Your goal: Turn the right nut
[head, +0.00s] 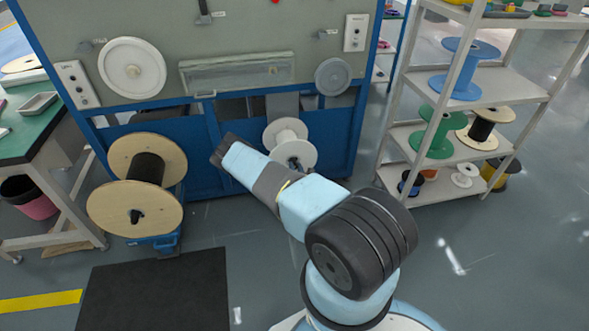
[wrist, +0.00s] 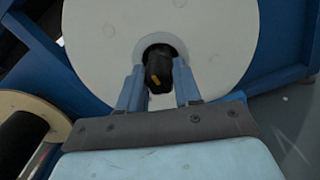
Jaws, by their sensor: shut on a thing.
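The right nut (wrist: 158,67) is a dark knob with a small yellow mark, at the hub of the white spool. The white spool (wrist: 100,28) fills the upper middle of the wrist view; in the head view the white spool (head: 284,131) sits low on the right of the blue machine. My gripper (wrist: 159,82) has its two blue fingers on either side of the nut, shut on it. In the head view my arm reaches to the front of the spool, and the fingertips are hard to make out there.
A wooden spool (head: 165,205) with dark cable stands at the left on the machine (head: 205,179). A shelf rack (head: 404,129) with coloured spools is at the right. A green-topped table (head: 42,128) is at the far left. A black mat (head: 155,290) lies on the floor.

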